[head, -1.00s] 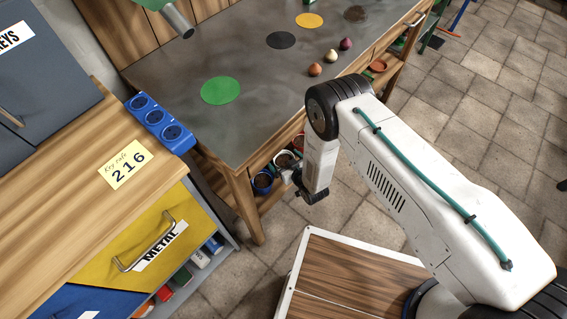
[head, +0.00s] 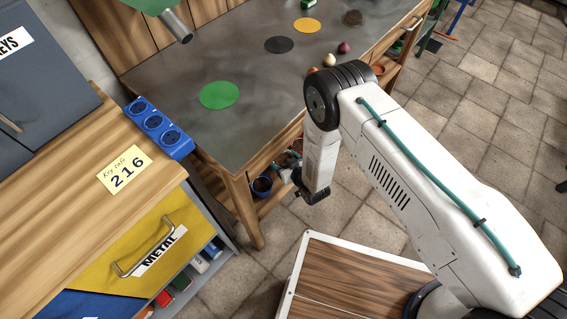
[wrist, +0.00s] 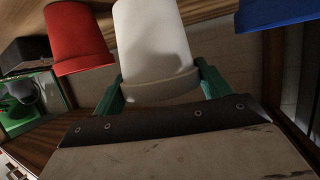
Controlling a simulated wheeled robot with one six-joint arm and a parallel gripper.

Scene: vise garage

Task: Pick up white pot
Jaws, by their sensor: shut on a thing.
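The white pot (wrist: 155,45) is in the middle of the wrist view, with its rim toward my gripper. My gripper (wrist: 160,85) has its green fingers on either side of the pot near the rim and is shut on it. In the head view my gripper (head: 287,176) is low at the workbench's lower shelf. The white pot cannot be made out clearly there. I cannot tell whether it is clear of the shelf.
In the wrist view a red pot (wrist: 77,38) is close on the left and a blue pot (wrist: 275,12) on the right. The blue pot (head: 262,185) also shows on the lower shelf in the head view. The workbench top (head: 250,70) is above it.

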